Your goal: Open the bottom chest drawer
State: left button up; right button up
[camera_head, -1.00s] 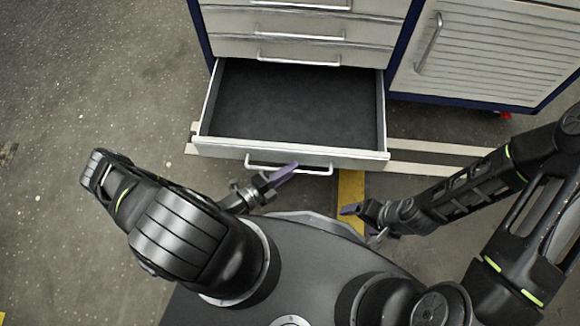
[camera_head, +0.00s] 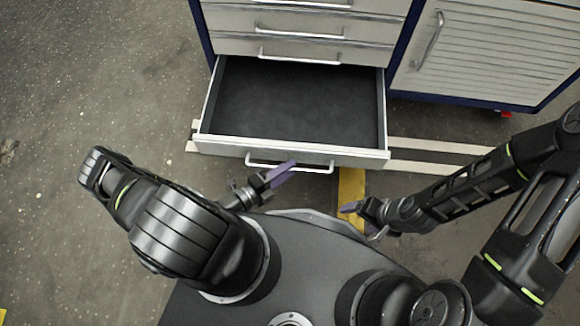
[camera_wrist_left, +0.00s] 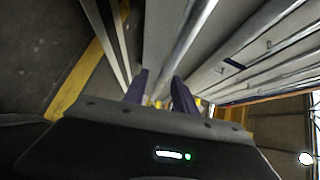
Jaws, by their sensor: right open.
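The bottom chest drawer (camera_head: 290,148) stands pulled far out of the chest in the head view, its dark inside (camera_head: 295,105) empty. Its metal bar handle (camera_head: 318,170) runs along the front. My left gripper (camera_head: 283,174) is at the left half of this handle. In the left wrist view its two purple fingers (camera_wrist_left: 158,92) are apart, with a metal bar (camera_wrist_left: 185,45) running between them and a gap visible. My right gripper (camera_head: 358,212) is open and empty, right of and below the handle, apart from the drawer.
Shut drawers with bar handles (camera_head: 300,33) are above the open one. A shut louvred cabinet door (camera_head: 490,55) stands at the right. Pale floor strips (camera_head: 440,148) and a yellow strip (camera_head: 351,185) mark the floor. The floor at left is clear.

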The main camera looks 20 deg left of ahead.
pick_arm(q)
jog(key=f+v, duration=0.1)
jog(key=v, duration=0.5)
jog(key=shift+s+a+r+p, duration=0.15)
jog(key=shift+s+r+p, duration=0.1)
jog(key=shift+r+p, duration=0.2)
jog(key=shift+r, duration=0.1)
